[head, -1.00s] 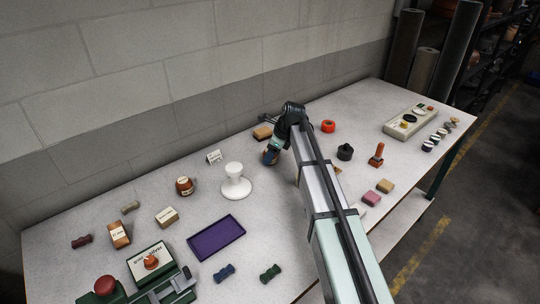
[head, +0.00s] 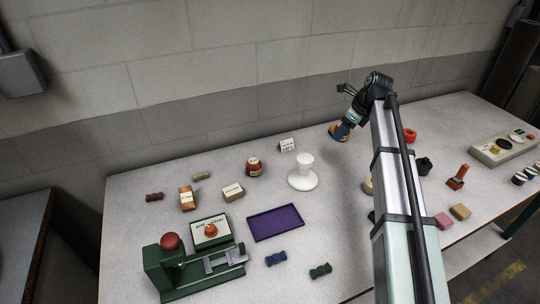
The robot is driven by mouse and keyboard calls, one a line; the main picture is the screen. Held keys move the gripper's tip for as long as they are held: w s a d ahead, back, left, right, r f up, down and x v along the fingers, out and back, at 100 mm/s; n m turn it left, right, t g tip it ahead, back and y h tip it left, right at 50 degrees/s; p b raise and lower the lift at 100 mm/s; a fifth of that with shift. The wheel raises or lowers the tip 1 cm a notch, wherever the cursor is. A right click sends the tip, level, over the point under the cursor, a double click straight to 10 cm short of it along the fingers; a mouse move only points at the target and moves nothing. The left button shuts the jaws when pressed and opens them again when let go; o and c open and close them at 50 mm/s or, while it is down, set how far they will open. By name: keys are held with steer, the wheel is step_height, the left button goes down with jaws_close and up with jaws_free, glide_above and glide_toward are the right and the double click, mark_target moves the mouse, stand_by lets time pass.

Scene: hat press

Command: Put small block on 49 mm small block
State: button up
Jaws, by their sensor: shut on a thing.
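My gripper (head: 342,130) is at the back of the table near the wall, pointing down and shut. What is between its fingers is small and mostly hidden; I take it for the small block. A brown block (head: 334,134) shows at the fingertips, and I cannot tell whether it is held or stands behind them. Two labelled wooden blocks stand at the left: a taller brown one (head: 187,199) and a lower tan one (head: 233,192). Their labels are too small to read surely, so I cannot tell which is the 49 mm block. Both are well left of my gripper.
A white knobbed stand (head: 303,175), a brown jar (head: 254,167) and a small white card (head: 287,145) stand between the blocks and my gripper. A purple tray (head: 275,222) and a green press (head: 195,262) are in front. My arm hides part of the table.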

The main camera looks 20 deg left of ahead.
steer(key=s+a+r+n+g, duration=0.1)
steer(key=s+a, duration=0.3)
steer(key=a, duration=0.4)
steer(key=s+a+r+n, duration=0.2)
steer(key=s+a, duration=0.2)
steer(key=a, duration=0.5)
step_height(320, 180, up, 2)
steer(key=n, duration=0.2)
glide_above(250, 160)
steer(key=d, duration=0.2)
steer(key=shift+g, duration=0.3)
steer(key=shift+w+a+f, duration=0.1)
steer(key=shift+a+f, duration=0.05)
steer(key=shift+f, duration=2.2)
steer(key=shift+w+a+f, duration=0.1)
steer(key=shift+f, duration=2.25)
steer(key=shift+f, duration=0.15)
steer(key=o, duration=1.1)
steer(key=v, duration=1.2)
